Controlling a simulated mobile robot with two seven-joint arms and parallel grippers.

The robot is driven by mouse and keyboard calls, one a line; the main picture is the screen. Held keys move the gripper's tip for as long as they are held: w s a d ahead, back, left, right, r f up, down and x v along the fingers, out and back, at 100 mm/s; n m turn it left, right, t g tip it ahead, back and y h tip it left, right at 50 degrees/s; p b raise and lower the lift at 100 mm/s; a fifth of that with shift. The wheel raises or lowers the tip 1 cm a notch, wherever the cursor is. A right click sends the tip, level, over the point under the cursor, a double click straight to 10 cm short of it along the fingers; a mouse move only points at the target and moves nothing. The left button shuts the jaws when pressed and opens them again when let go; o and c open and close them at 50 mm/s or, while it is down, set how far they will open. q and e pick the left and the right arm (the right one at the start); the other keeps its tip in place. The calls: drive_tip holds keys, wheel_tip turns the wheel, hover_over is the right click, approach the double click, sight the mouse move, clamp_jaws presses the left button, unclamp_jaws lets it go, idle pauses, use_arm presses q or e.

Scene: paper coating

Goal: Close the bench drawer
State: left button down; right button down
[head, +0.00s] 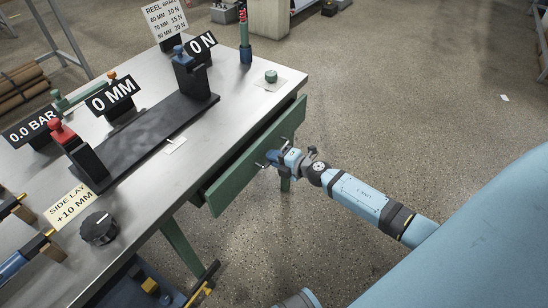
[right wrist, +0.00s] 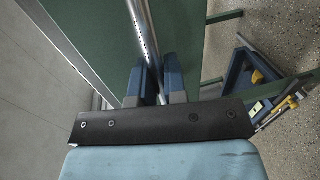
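The bench drawer's long green front (head: 232,187) stands out from the right side of the metal-topped bench (head: 222,118), with a dark gap behind it, so the drawer is open. In the right wrist view the green front (right wrist: 185,28) fills the upper middle, with a shiny bar handle (right wrist: 142,28) running along it. My right gripper (head: 272,158) is at the middle of the drawer front. In the wrist view its two blue fingers (right wrist: 160,82) lie on either side of the bar, close against it. My left gripper is not in view.
The bench top carries a dark plate (head: 150,135), a red-knobbed clamp (head: 75,145), signs, a black dial (head: 99,228) and a green-capped item (head: 271,77).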

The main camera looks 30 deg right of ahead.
sight(265, 153)
drive_tip(key=w, duration=0.1)
drive_tip(key=w+a, duration=0.1)
drive_tip(key=w, duration=0.1)
drive_tip(key=shift+a+r+p, duration=0.1)
drive_tip(key=shift+p, duration=0.3)
drive_tip(key=shift+w+a, duration=0.1)
drive_tip(key=shift+w, duration=0.2)
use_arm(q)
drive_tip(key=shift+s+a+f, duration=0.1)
use_arm(e)
drive_tip(key=c, duration=1.5)
unclamp_jaws()
drive_tip(key=o, duration=0.3)
drive_tip(key=shift+w+a, duration=0.1)
drive_tip(key=shift+w, duration=0.05)
